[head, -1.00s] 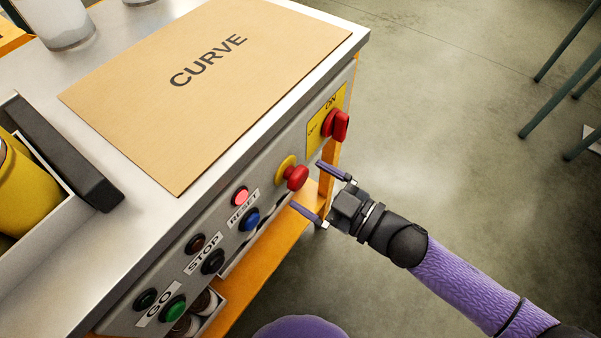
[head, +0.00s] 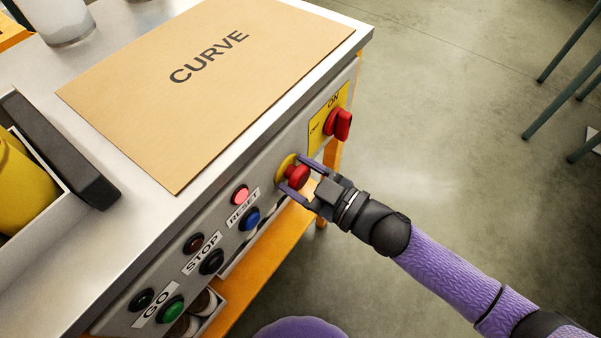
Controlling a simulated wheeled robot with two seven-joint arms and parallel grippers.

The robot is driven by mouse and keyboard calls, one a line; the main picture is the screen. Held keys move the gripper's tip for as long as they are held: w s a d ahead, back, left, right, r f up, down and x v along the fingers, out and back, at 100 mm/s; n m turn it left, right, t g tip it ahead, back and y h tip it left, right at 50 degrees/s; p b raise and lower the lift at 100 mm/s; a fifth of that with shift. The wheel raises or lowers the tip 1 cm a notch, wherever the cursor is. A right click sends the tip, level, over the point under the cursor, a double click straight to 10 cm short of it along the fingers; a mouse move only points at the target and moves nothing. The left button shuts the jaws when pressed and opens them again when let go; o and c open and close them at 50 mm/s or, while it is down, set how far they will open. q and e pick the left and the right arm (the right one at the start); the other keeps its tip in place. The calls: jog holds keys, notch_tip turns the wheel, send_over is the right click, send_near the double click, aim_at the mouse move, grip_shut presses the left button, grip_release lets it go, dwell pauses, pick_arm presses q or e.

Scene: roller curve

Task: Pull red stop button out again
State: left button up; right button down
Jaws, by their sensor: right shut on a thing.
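The red stop button (head: 296,176) is a mushroom knob on a yellow round base (head: 284,166), on the slanted front panel of the bench. My right gripper (head: 295,174) reaches in from the lower right. Its two purple fingers lie on either side of the red knob and are shut on it. The fingers partly cover the yellow base. My left gripper is not in view.
A red rotary switch (head: 340,124) on a yellow ON plate is close by, above right. A lit red lamp (head: 241,194), a blue button (head: 250,218) and a green button (head: 173,309) share the panel. A cardboard sheet marked CURVE (head: 210,90) lies on top.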

jog(key=shift+s+d+r+p, duration=0.15)
jog(key=shift+s+d+p, duration=0.15)
jog(key=shift+p, duration=0.2)
jog(key=shift+d, duration=0.2)
jog(key=shift+f, duration=0.2)
jog(key=shift+c, duration=1.2)
grip_release()
jog(key=shift+o, duration=1.1)
jog(key=shift+s, duration=0.1)
jog(key=p+v, duration=0.2)
jog(key=v, duration=0.8)
